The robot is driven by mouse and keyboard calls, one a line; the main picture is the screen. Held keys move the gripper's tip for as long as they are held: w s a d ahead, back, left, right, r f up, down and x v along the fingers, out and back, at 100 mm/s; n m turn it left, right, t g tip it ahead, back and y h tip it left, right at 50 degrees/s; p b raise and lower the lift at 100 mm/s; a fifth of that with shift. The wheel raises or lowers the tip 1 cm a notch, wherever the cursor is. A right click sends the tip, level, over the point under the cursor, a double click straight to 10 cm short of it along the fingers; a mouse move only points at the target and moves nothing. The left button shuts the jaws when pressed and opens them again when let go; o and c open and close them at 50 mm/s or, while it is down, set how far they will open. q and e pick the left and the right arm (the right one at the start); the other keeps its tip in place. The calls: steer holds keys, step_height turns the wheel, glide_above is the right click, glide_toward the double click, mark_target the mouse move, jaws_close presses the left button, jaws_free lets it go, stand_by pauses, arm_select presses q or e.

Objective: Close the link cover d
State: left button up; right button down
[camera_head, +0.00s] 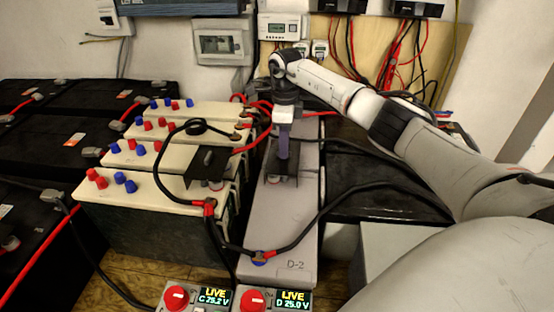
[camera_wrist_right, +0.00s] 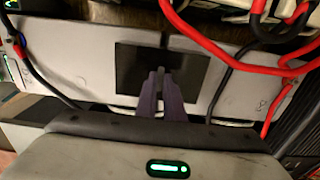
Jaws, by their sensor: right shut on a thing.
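The link cover d (camera_head: 292,167) is a small black plate on the grey battery D-2 (camera_head: 285,215), midway along its top. My right gripper (camera_head: 283,155) reaches down to it from above, its purple fingers shut on the cover. I cannot tell whether the cover lies fully flat. My left gripper is not in view.
A similar black cover (camera_head: 206,163) stands on the cream batteries to the left. Black cables with red ends (camera_head: 208,207) cross the battery tops. Two red-knob panels reading LIVE (camera_head: 293,300) are at the front. Red cables (camera_wrist_right: 230,60) hang close to the gripper.

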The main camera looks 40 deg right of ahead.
steer(key=shift+w+d+r, duration=0.15)
steer(key=shift+w+d, duration=0.1)
steer(key=c, duration=1.9)
jaws_free()
steer(key=shift+d, duration=0.1)
steer(key=shift+o, duration=0.2)
step_height(320, 180, up, 10)
steer(key=shift+r, duration=0.15)
